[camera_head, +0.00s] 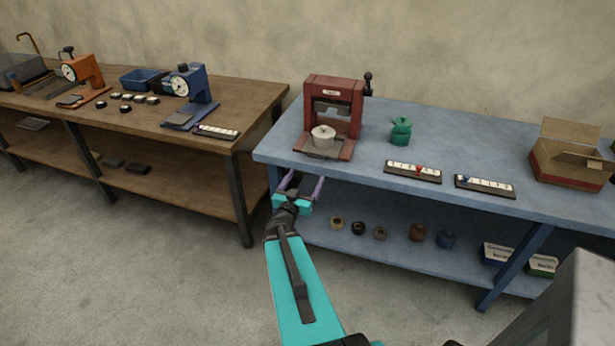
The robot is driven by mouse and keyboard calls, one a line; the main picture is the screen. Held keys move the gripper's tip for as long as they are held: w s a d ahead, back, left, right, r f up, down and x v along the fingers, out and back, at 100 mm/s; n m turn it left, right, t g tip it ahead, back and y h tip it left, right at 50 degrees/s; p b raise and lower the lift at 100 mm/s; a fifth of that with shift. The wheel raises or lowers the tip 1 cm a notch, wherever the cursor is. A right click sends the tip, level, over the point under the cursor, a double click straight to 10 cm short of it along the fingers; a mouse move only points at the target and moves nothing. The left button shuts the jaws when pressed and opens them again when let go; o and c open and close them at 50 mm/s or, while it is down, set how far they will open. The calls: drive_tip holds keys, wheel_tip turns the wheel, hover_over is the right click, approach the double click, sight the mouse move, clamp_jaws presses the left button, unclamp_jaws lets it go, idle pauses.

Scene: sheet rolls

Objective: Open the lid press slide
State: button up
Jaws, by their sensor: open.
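The red lid press (334,102) stands at the left end of the blue table, with a dark upright frame and a black-knobbed lever (368,82) on its right side. A flat reddish slide (318,148) sticks out at its front, and a pale round lidded pot (323,136) sits on it. My gripper (303,184) is open and empty. In the picture it is just below the press, in front of the blue table's front edge. It appears apart from the slide.
The blue table (365,180) also bears a green pot (400,132), two label strips (413,172) (485,186) and an open cardboard box (570,155). Its lower shelf holds jars and small boxes. A wooden table (215,142) with scales stands at the left. The floor between is clear.

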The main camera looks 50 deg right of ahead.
drive_tip(key=shift+v, duration=0.95)
